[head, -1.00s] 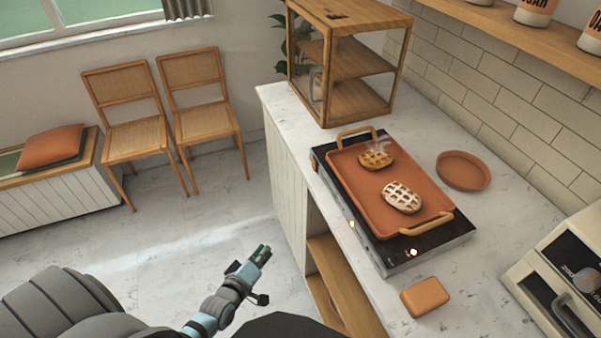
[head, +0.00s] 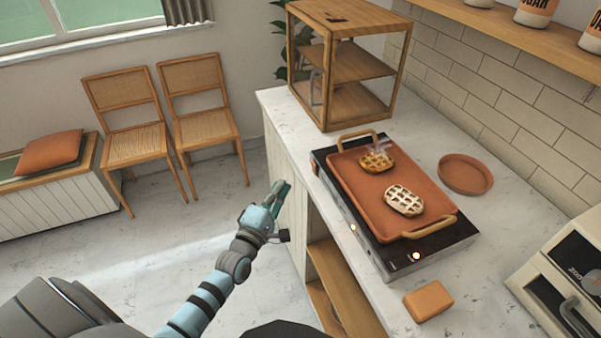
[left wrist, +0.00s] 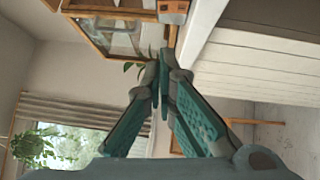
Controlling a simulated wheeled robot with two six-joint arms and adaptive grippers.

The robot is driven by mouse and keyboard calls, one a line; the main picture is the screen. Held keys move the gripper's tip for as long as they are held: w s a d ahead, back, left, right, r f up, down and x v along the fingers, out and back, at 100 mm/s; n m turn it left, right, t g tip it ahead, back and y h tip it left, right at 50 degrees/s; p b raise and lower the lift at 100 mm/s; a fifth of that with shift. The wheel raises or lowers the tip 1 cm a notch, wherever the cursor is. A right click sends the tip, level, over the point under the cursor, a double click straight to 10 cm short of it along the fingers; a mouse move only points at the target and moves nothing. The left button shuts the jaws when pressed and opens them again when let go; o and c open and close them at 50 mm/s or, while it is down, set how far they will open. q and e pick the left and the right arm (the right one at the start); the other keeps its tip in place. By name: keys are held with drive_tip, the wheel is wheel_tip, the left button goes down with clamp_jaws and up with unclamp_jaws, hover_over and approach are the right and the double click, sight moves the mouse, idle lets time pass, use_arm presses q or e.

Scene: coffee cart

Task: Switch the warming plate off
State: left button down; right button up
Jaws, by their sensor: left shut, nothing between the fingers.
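The warming plate (head: 440,250) is a flat black and metal unit on the counter. Two small lights glow on it, one on the front left side (head: 352,227) and one near the right corner (head: 416,256). A terracotta tray (head: 370,196) with wooden handles lies on top, bearing two lattice waffles or pies, a brown one (head: 376,161) and a pale one (head: 404,201); wisps of steam rise at the brown one. My left gripper (head: 281,188) is shut and empty, left of the plate and apart from it, by the counter's edge. It also shows in the left wrist view (left wrist: 162,75). My right gripper is out of view.
A wooden display case (head: 345,20) stands behind the plate. A round terracotta dish (head: 466,176) and an orange-brown block (head: 428,301) lie on the counter (head: 500,225). A coffee machine (head: 540,285) stands at the right. Open floor lies left of the counter.

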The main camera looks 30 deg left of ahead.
sight(314, 168)
use_arm(q)
drive_tip(key=w, duration=0.2)
drive_tip(key=w+d, duration=0.1)
drive_tip(key=w, duration=0.2)
drive_tip(key=w+d, duration=0.1)
drive_tip(key=w, duration=0.1)
drive_tip(key=shift+w+d+r+b, duration=0.2)
drive_tip(key=shift+w+r+b, duration=0.05)
drive_tip(key=shift+r+b, duration=0.15)
